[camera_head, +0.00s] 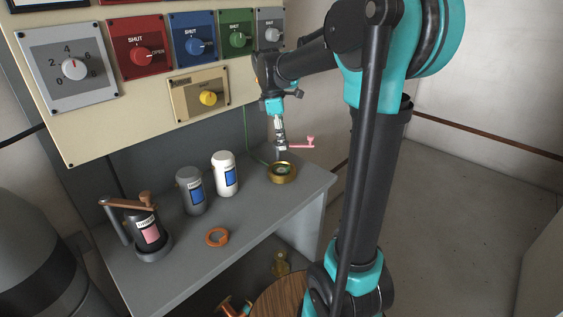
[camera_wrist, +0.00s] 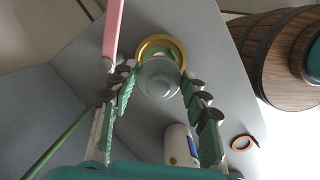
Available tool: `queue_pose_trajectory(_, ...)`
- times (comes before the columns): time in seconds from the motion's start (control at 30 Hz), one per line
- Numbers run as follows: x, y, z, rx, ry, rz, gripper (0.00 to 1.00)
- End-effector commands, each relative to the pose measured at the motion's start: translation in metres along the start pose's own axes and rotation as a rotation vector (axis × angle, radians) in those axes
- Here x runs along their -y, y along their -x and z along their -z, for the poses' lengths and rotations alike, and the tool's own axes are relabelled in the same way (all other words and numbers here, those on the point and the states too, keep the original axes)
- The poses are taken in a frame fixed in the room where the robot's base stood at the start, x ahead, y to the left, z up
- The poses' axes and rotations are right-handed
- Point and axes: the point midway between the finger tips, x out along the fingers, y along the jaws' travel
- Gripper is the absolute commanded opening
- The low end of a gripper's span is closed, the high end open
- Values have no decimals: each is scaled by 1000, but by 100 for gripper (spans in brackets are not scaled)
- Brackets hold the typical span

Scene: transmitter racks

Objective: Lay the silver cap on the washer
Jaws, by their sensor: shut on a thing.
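The silver cap (camera_wrist: 158,80), round with a small raised knob, sits between the fingers of my gripper (camera_head: 280,143). In the wrist view my gripper (camera_wrist: 160,84) is shut on it. In the head view the fingers largely hide the cap. It is held above a brass ring-shaped dish (camera_head: 283,175) on the counter's far right; the brass rim (camera_wrist: 161,39) shows behind the cap. A flat copper-coloured ring (camera_head: 217,237), which looks like the washer, lies bare near the counter's front edge. It also shows in the wrist view (camera_wrist: 244,136), at lower right.
A pink lever (camera_head: 303,144) stands close beside my gripper. A white canister (camera_head: 225,176), a grey canister (camera_head: 191,192) and a dark device with a brown handle (camera_head: 148,231) stand on the counter (camera_head: 255,221). A panel with knobs rises behind. A wooden barrel stands below the front edge.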

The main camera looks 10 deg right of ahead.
Motion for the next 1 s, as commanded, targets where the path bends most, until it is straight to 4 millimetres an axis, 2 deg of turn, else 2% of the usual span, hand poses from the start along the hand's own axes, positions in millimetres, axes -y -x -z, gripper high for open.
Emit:
queue_pose_trajectory(0.1, 1, -27, 5, 0, 0, 0, 7)
queue_pose_trajectory(0.2, 2, -43, 7, 0, -1, 0, 7)
queue_pose_trajectory(0.43, 3, -61, 10, 0, -1, 0, 7)
queue_pose_trajectory(0.63, 4, -87, 15, 0, -1, 0, 9)
queue_pose_trajectory(0.67, 4, -90, 15, -1, -1, -1, 5)
queue_pose_trajectory(0.73, 4, -93, 16, -1, -1, -2, 0)
queue_pose_trajectory(0.9, 4, -94, 16, -1, -1, -1, 0)
queue_pose_trajectory(0.93, 4, -94, 16, -1, -1, -1, 47)
queue_pose_trajectory(1.0, 4, -93, 16, -1, -1, -1, 56)
